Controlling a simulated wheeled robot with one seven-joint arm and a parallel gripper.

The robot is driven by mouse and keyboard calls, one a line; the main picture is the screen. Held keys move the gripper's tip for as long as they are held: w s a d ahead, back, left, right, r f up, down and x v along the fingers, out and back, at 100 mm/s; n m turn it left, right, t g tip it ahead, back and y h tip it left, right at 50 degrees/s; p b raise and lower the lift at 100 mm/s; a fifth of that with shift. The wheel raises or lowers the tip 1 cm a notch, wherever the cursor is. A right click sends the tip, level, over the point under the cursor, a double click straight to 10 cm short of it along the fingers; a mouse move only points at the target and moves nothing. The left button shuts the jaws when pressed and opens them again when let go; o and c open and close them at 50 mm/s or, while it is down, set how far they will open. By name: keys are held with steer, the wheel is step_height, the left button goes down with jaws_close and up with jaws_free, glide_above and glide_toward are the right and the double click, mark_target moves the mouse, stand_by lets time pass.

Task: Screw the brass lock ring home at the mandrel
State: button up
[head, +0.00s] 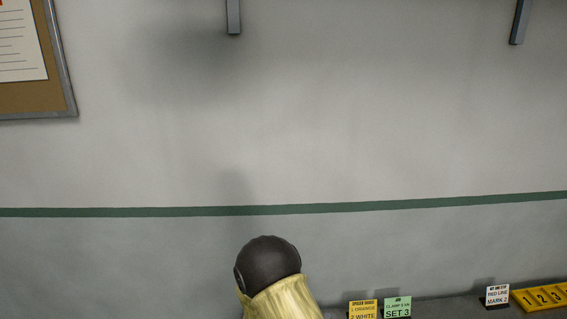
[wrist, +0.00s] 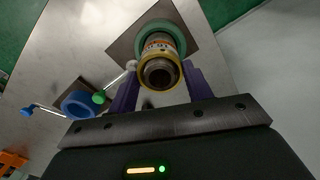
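In the wrist view, the brass lock ring (wrist: 176,88) sits around the near end of the mandrel (wrist: 157,44), a short upright round stub with an orange-and-white label band and a dark hollow end. My gripper (wrist: 161,74) has its two purple fingers on either side of the ring, and they appear to press against it. The lower part of the ring's sides is hidden by the fingers. A green collar (wrist: 178,36) surrounds the mandrel farther down, at a dark square plate (wrist: 125,42). The head view shows neither the ring nor my gripper.
A blue ring-shaped part (wrist: 78,104) with a bar handle lies left of the fingers, beside a green knob (wrist: 99,98). An orange part (wrist: 12,160) is at the lower left. In the head view, label cards (head: 397,307) and a yellow numbered strip (head: 542,296) stand along the wall.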

jaws_close()
steer(key=m, duration=0.3)
steer(key=shift+m+p, duration=0.3)
steer(key=shift+p, duration=0.05)
steer(key=m+p, duration=0.1)
steer(key=m, duration=0.3)
steer(key=o, duration=1.3)
jaws_free()
